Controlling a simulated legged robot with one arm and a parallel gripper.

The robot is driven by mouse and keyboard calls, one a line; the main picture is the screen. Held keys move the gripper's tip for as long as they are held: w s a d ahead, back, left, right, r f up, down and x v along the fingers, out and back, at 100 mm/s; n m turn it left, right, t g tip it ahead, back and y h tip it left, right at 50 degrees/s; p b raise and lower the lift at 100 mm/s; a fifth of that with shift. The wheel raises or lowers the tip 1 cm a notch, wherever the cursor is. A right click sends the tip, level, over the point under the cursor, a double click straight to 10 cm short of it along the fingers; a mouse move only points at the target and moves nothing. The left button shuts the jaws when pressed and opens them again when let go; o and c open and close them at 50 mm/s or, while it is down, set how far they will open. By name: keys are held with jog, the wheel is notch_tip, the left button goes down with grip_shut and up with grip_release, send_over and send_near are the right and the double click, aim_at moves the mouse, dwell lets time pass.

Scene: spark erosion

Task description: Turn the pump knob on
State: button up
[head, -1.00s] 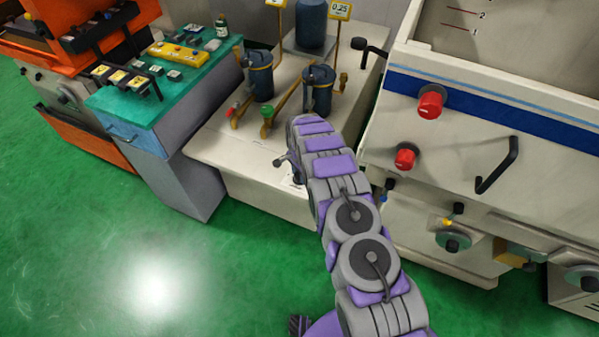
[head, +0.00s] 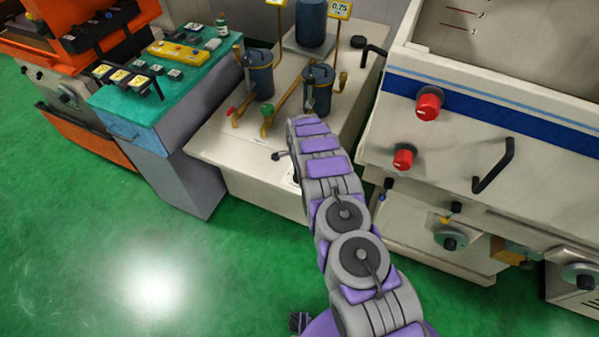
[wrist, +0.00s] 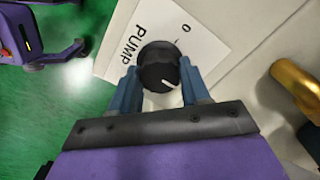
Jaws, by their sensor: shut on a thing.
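The pump knob (wrist: 158,65) is round and black, on a white label plate (wrist: 132,28) marked PUMP and 0. My gripper (wrist: 160,84) has its two blue fingers on either side of the knob, shut on it. The white pointer line on the knob points to the lower right of the wrist view, away from the 0 mark. In the head view my arm hides the knob and the gripper's fingertips. The pump unit's cream cabinet (head: 240,167) shows beside my arm.
Two dark filter canisters with brass pipes and a green valve knob (head: 267,112) stand behind my arm. A machine with red knobs (head: 428,104) is close on the right. A teal-topped console (head: 188,82) stands left. The green floor (head: 90,230) at front left is clear.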

jog(key=o, duration=1.1)
jog(key=shift+w, duration=0.1)
jog(key=shift+c, duration=0.2)
notch_tip(320, 180, up, 17)
jog(key=p, duration=0.2)
jog(key=shift+a+r, duration=0.1)
jog(key=shift+r, duration=0.05)
